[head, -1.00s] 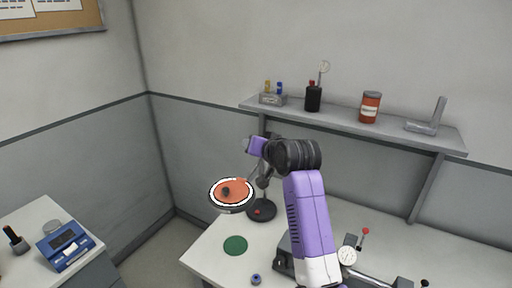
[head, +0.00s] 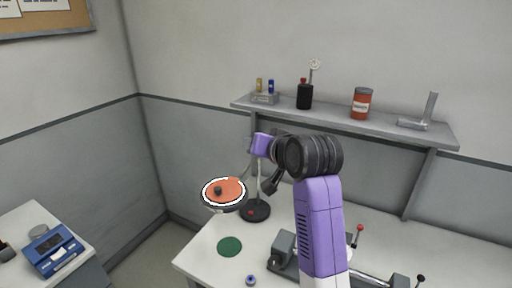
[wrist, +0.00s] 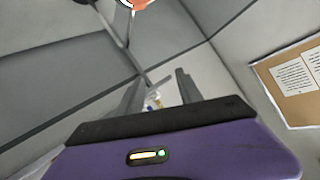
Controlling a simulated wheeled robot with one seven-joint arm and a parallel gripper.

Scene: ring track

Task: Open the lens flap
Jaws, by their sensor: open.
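The lens flap (head: 230,188) is a round orange cover with a dark knob, lying flat inside the white-rimmed ring of a magnifier lamp. The lamp stands on a round black base (head: 256,212) on the bench. In the wrist view, part of the orange flap (wrist: 138,3) shows at the top edge, with the lamp's stem below it. My gripper (wrist: 160,75) is open, with nothing between its two grey fingers, and apart from the flap. In the head view my arm is right of the lamp, and its fingers cannot be made out clearly.
A wall shelf (head: 340,119) with bottles and a red can (head: 361,103) runs behind my arm. The bench holds a green disc (head: 230,246), a small blue item (head: 250,280) and a metal fixture (head: 283,250). A side table with a blue device (head: 53,250) stands left.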

